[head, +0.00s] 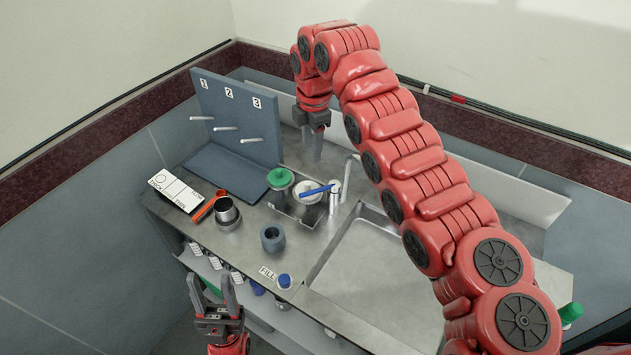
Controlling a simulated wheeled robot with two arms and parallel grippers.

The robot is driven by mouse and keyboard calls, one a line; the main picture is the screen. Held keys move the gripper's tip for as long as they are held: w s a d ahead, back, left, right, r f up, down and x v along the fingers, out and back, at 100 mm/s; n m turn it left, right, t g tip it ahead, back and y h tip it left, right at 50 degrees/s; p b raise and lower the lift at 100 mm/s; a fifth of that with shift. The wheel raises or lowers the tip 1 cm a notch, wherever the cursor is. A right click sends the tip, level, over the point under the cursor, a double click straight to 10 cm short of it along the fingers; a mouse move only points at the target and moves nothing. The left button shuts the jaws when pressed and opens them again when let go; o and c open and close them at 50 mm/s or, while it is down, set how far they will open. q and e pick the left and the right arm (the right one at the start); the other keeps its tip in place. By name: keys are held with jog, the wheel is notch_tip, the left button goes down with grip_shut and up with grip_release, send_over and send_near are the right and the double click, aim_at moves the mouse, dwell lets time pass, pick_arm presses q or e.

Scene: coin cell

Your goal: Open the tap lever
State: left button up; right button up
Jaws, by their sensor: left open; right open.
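The metal tap (335,197) stands at the left edge of the sink, with its thin spout rising and bending at the top. A blue bar (318,190) reaches left from the tap body over a white round bowl; it looks like the tap's lever, though I cannot tell for certain that it is joined. My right gripper (311,140) points down behind the tap, near the back of the counter, apart from the tap and empty. My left gripper (211,280) is open and empty, pointing up in front of the counter, far from the tap.
The sink basin (372,262) is empty where visible; my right arm hides part of it. A green-lidded jar (280,178), grey cylinder (272,238), metal cup (227,211) and blue-capped bottle (284,282) stand left of it. A pegged board (238,115) stands behind.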

jog(key=p, duration=0.2)
send_near(309, 192)
jog(key=f+p, duration=0.1)
jog(key=f, duration=0.1)
jog(key=f+p, duration=0.1)
jog(key=f, duration=0.2)
jog(key=f+p, duration=0.1)
jog(key=f, duration=0.2)
jog(key=shift+w+a, duration=0.25)
jog(key=shift+a, duration=0.05)
jog(key=shift+w+d+f, duration=0.1)
jog(key=shift+f, duration=0.55)
grip_shut()
